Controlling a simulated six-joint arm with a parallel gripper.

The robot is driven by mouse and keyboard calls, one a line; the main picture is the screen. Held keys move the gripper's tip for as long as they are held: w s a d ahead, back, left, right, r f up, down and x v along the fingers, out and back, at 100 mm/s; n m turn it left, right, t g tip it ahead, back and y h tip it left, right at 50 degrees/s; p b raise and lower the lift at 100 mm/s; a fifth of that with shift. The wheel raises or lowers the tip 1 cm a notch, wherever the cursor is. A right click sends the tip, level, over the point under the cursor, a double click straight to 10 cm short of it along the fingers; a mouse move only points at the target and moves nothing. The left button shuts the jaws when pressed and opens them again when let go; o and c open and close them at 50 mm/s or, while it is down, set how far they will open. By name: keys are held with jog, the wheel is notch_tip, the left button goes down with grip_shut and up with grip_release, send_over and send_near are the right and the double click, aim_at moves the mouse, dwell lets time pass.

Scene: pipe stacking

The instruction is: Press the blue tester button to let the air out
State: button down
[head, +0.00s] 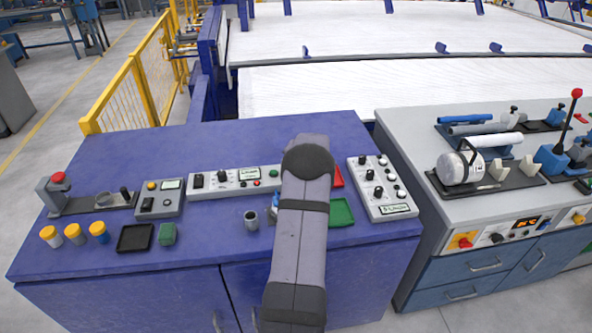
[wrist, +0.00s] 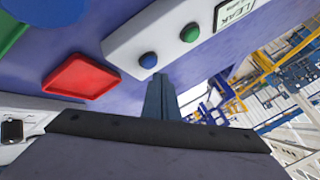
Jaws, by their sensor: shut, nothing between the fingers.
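The blue tester button (wrist: 148,60) is on a white panel in the wrist view, beside a green button (wrist: 190,33). My gripper (wrist: 160,78) is shut and empty, its fingertips close to the blue button at the panel's edge. I cannot tell whether they touch the button. In the head view the white tester panel (head: 233,181), with knobs and a small display, sits on the blue bench. My arm covers its right end, and the blue button and the gripper tips are hidden there.
A red tray (wrist: 80,77) lies beside the panel in the wrist view. A green tray (head: 341,213) and a knobbed white box (head: 383,188) are right of my arm. A grey cup (head: 251,220) stands left of it. Several capped pieces stand at the bench's left front.

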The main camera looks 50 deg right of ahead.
jog(key=shift+f+b, duration=0.95)
jog(key=shift+b, duration=0.4)
dwell(0.8)
jog(key=shift+r, duration=0.15)
jog(key=shift+r+p, duration=0.6)
jog(key=shift+r, duration=0.15)
jog(key=shift+r, duration=0.15)
notch_tip(320, 180, up, 5)
jog(key=p, duration=0.3)
jog(key=shift+p, duration=0.3)
dwell(0.8)
